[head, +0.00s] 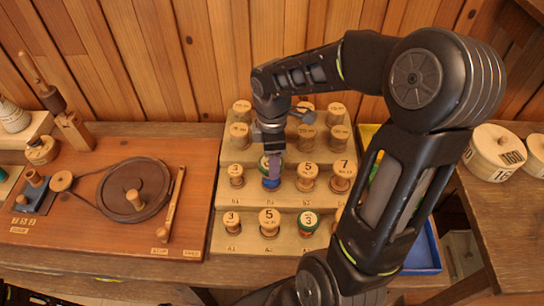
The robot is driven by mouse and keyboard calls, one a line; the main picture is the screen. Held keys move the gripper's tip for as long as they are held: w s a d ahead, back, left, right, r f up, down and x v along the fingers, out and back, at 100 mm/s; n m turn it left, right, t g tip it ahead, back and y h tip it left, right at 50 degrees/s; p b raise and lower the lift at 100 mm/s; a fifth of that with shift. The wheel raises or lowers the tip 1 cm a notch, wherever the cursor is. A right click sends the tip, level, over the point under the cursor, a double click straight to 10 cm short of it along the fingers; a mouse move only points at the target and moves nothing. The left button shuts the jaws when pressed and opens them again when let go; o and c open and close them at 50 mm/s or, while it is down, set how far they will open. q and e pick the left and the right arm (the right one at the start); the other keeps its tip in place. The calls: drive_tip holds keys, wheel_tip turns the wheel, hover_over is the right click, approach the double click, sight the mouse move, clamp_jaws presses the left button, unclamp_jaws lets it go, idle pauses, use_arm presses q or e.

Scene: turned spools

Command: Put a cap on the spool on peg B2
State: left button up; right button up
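A light wooden stepped rack (222,205) stands mid-table, with spools on labelled pegs. In the middle row, a spool with blue thread (271,184) stands on the second peg from the left, which seems to be B2. My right gripper (272,156) points down right over it, at its top. A green edge and a purple patch show there; I cannot tell whether they are a cap, thread or fingertips. The gripper hides the spool's top, and its opening is not clear. No loose cap is plainly visible. My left gripper is not in view.
Wooden spools marked 5 (307,177) and 7 (342,175) stand close right of the gripper. A green-ringed spool (308,222) is in the front row. A wheel board (100,228) lies left. A blue tray (428,250) and round boxes (495,152) are right.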

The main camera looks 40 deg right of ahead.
idle(0.4)
drive_tip(key=shift+f, duration=0.25)
idle(1.1)
drive_tip(key=shift+f+b, duration=0.5)
drive_tip(key=shift+f, duration=0.1)
idle(0.3)
drive_tip(key=o, duration=1.1)
drive_tip(key=shift+c, duration=0.2)
